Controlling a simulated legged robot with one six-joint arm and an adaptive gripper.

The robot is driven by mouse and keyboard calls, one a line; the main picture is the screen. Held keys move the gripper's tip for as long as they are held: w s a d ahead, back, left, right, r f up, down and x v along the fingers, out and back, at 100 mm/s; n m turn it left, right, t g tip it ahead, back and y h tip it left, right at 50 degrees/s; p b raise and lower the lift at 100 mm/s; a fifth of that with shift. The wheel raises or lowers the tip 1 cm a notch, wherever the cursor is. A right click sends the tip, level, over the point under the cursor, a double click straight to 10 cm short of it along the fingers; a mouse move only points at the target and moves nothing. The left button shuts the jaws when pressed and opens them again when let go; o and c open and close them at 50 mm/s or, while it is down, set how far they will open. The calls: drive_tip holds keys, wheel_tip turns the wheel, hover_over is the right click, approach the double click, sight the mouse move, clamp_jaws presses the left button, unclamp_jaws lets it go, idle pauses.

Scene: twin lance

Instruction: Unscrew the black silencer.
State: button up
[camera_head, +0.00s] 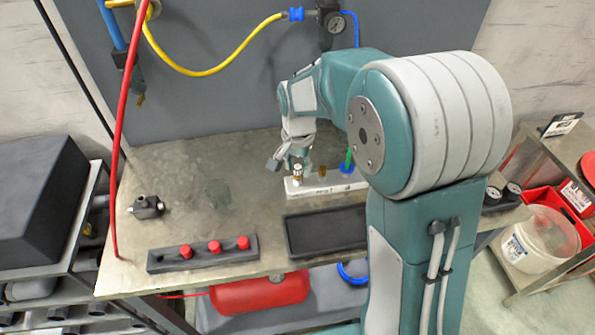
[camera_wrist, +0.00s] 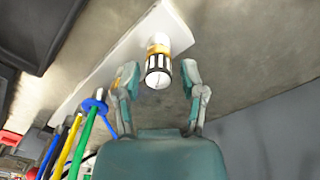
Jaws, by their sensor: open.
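A white block (camera_head: 345,183) lies on the bench and bears several small fittings. One upright fitting (camera_head: 297,172) at its left end has a brass part and a dark part. In the wrist view this fitting (camera_wrist: 158,63) has a pale body, a brass band and a black-slotted end with a pale face; it may be the black silencer, but I cannot be sure. My gripper (camera_wrist: 160,80) is open, with a finger on each side of it in the picture and a gap visible on both sides. In the head view my gripper (camera_head: 286,160) is partly hidden beside the fitting.
A brass fitting (camera_head: 322,172) and a blue ring with a green hose (camera_head: 347,165) stand further right on the block. In front lie a black tray (camera_head: 325,230) and a dark rack with red knobs (camera_head: 203,252).

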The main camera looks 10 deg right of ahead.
clamp_jaws()
drive_tip(key=n, duration=1.2)
drive_tip(key=shift+a+n, duration=0.15)
drive_tip(key=shift+n, duration=0.25)
drive_tip(key=n, duration=0.6)
drive_tip(key=shift+s+n, duration=0.1)
drive_tip(key=shift+n, duration=0.3)
drive_tip(key=n, duration=0.5)
drive_tip(key=shift+r+n, duration=0.1)
drive_tip(key=shift+n, duration=0.3)
unclamp_jaws()
drive_tip(key=shift+a, duration=0.1)
